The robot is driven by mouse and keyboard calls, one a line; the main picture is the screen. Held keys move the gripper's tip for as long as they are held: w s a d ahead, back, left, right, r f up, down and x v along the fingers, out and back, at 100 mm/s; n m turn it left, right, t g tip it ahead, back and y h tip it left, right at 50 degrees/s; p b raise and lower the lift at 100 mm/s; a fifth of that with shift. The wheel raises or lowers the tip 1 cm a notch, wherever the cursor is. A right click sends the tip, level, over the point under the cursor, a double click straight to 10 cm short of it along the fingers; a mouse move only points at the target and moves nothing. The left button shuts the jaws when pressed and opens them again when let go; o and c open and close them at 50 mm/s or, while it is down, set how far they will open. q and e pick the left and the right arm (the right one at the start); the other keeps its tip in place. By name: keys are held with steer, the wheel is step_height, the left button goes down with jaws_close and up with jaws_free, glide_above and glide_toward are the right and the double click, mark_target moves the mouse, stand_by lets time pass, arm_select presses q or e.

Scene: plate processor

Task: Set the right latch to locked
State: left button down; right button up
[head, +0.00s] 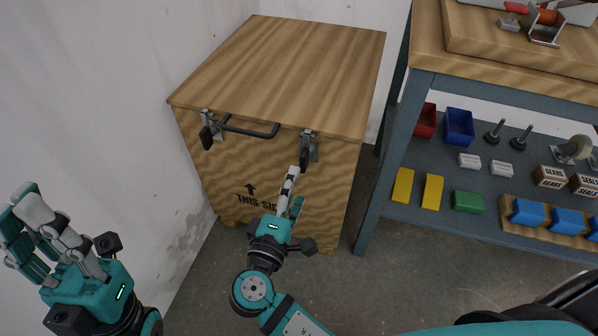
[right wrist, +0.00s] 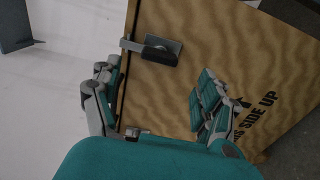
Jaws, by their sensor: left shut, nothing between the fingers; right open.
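A wooden crate (head: 235,165) with a lid stands against the white wall. Its right latch (head: 308,149), metal with a dark lever hanging down, is on the front near the lid's edge. A latch also shows in the right wrist view (right wrist: 155,48), ahead of the fingers and between their lines. My right gripper (head: 295,188) is open in front of the crate, just below the right latch; I see no contact. The left latch (head: 208,130) sits at the other end of the front. My left gripper (head: 24,214) is shut and empty, far left, away from the crate.
A dark bar handle (head: 250,131) sticks out between the latches. A blue-grey workbench (head: 395,150) stands to the right, with bins, blocks and boxes on its lower shelf. A narrow gap of floor lies between crate and bench.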

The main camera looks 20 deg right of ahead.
steer(key=v, duration=0.6)
steer(key=shift+w, duration=0.15)
